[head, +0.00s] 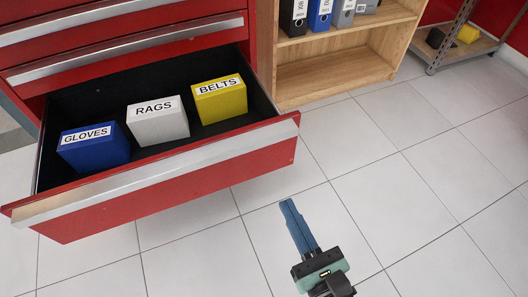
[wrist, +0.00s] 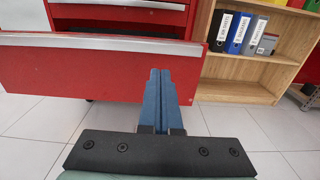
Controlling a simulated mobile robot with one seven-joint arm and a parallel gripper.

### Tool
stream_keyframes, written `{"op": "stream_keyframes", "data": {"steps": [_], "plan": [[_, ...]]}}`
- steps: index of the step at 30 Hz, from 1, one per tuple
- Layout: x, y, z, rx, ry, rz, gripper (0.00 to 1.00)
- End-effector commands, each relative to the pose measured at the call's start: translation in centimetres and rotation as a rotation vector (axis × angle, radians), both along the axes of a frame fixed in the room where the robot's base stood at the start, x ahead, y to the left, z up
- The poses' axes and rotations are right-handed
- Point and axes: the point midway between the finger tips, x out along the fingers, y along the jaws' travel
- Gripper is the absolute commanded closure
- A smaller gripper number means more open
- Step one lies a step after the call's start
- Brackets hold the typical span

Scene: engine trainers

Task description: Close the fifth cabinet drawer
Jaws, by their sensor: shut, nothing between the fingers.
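The red cabinet (head: 190,25) stands at the upper left in the head view. Its open drawer (head: 180,182) is pulled far out, with a silver handle strip along the top of its red front. Inside are a blue GLOVES box (head: 92,150), a white RAGS box (head: 158,125) and a yellow BELTS box (head: 219,101). My gripper (head: 287,204) is shut and empty, apart from the drawer, in front of its right part. In the wrist view the blue fingers (wrist: 160,72) are together and overlap the right part of the drawer front (wrist: 90,75).
A wooden shelf (head: 350,65) with binders (head: 293,17) stands right of the cabinet. A metal rack (head: 455,50) holding a yellow item (head: 468,34) is at the far right. The tiled floor (head: 400,165) is clear to the right of the drawer.

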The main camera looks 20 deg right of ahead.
Motion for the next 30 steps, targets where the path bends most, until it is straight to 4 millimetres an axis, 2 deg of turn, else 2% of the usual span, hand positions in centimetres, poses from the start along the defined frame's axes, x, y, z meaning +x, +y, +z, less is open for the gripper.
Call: {"op": "stream_keyframes", "data": {"steps": [12, 18, 24, 30], "plan": [[8.4, 0.0, 0.0, -0.009, -0.006, 0.004, 1.00], [11.5, 0.1, 0.0, -0.009, -0.005, 0.004, 1.00], [12.9, 0.1, 0.0, -0.007, -0.002, 0.003, 1.00], [13.2, 0.1, 0.0, -0.008, -0.002, 0.003, 1.00]]}}
